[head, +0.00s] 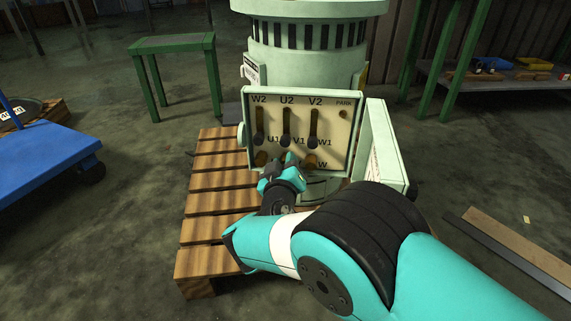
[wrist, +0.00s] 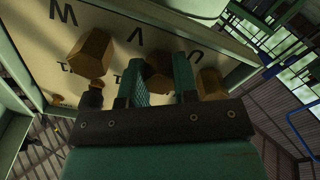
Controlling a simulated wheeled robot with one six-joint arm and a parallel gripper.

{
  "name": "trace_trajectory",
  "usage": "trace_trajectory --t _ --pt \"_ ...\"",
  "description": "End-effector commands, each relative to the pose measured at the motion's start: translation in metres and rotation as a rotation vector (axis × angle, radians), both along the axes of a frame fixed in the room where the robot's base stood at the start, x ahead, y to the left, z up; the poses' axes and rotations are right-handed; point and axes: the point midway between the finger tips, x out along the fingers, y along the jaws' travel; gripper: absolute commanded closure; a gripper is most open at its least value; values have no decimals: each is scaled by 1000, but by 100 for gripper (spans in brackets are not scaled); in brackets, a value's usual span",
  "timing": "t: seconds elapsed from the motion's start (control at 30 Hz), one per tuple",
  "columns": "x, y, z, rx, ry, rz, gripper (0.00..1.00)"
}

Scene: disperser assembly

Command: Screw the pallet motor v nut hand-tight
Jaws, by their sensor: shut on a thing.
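The open terminal box (head: 330,135) of the pale green motor (head: 305,60) faces me, with a cream panel marked W2, U2, V2 above and U1, V1, W1 below. My gripper (head: 287,163) is at the bottom row, in the middle position. In the wrist view, its teal fingers (wrist: 158,78) are shut around the brass V nut (wrist: 158,82), below the letter V. The fingers and gripper body partly hide this nut. The W nut (wrist: 90,52) and the U nut (wrist: 211,83) sit on either side, apart from the fingers.
Black link bars (head: 286,125) stand above the nuts. The box's open lid (head: 379,142) juts out at the right, near my arm. The motor stands on a wooden pallet (head: 205,205). A green table (head: 172,43) and a blue cart (head: 45,145) stand left.

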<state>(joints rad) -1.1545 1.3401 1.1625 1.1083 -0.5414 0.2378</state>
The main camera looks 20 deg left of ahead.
Motion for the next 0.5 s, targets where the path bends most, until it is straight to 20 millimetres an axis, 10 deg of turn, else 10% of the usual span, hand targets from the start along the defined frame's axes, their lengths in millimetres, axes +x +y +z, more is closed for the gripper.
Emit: trace_trajectory --t 0.5 --pt "-2 2 -2 267 80 5 96"
